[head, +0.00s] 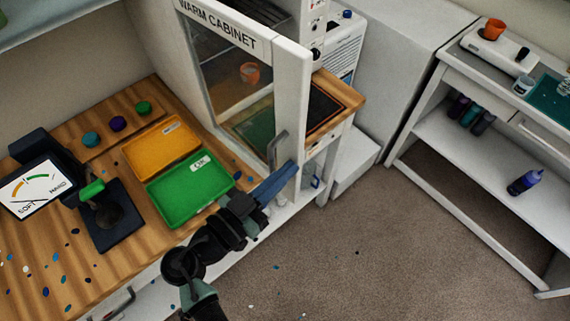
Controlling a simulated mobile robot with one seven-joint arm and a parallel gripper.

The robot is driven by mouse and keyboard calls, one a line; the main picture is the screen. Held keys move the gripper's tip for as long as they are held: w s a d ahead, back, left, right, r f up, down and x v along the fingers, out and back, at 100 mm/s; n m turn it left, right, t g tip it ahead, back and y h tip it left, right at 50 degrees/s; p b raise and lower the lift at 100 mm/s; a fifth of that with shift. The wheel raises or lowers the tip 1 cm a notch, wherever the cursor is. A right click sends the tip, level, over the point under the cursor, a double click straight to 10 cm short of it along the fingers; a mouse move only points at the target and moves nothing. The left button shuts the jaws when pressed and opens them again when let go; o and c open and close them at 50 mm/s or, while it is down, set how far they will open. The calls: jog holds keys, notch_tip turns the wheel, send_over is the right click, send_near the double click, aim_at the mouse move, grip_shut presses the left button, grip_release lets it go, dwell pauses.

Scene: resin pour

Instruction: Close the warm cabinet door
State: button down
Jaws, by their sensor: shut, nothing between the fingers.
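The warm cabinet door (225,75), a white-framed clear pane with its name along the top, stands ajar. Its free edge (291,105) is apart from the cabinet's control column (316,35), and a gap shows the inside between them. A grey upright handle (275,150) is on the door near that edge. An orange cup (249,73) shows through the pane. My gripper (287,172) is shut and empty, its blue fingers pointing up and right at the door's lower free corner, just below the handle. I cannot tell whether they touch the door.
A green tray (188,190) and a yellow tray (160,148) lie on the wooden bench left of the door. A black gauge device (108,210) stands farther left. A white shelf unit (455,140) is at right. The carpet floor (390,250) between is mostly clear.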

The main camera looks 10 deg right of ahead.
jog(key=shift+w+d, duration=0.1)
jog(key=shift+d, duration=0.15)
